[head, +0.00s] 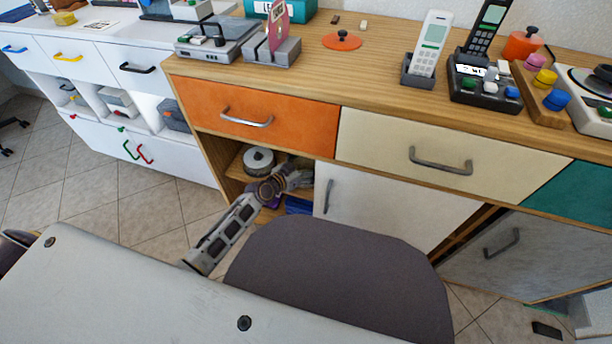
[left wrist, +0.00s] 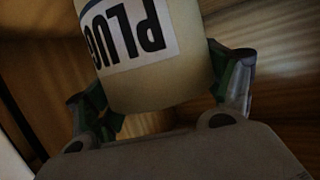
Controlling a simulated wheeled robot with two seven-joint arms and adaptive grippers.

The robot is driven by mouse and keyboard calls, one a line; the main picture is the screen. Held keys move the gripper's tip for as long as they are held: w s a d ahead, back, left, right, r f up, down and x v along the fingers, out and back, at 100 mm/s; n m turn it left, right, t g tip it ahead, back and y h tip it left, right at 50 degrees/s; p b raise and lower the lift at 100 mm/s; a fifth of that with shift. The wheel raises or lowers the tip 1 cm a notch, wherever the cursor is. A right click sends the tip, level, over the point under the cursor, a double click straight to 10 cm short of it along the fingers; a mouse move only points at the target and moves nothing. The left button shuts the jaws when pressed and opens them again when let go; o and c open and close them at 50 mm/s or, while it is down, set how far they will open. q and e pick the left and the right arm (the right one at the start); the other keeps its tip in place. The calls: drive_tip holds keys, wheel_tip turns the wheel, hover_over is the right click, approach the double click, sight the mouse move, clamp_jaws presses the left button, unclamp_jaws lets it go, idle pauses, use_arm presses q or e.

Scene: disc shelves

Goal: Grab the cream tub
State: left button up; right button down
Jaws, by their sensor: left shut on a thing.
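The cream tub (left wrist: 172,78) fills the upper middle of the left wrist view. It has a white label with upside-down "PLUG" lettering, and its top end runs out of the frame. My left gripper (left wrist: 160,95) is shut on it, with a finger on each side. In the head view my left gripper (head: 300,176) reaches into the open shelf under the orange drawer, beside the white door. I cannot make out the tub in the head view. My right gripper is not in view.
A round grey-and-white spindle (head: 258,160) stands on the same shelf, left of my gripper. Blue items (head: 298,205) lie below. The orange drawer (head: 255,108) is close above and the white door (head: 385,205) is at the right. Wooden compartment walls surround the tub.

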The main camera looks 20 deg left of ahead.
use_arm(q)
drive_tip(key=shift+r, duration=0.15)
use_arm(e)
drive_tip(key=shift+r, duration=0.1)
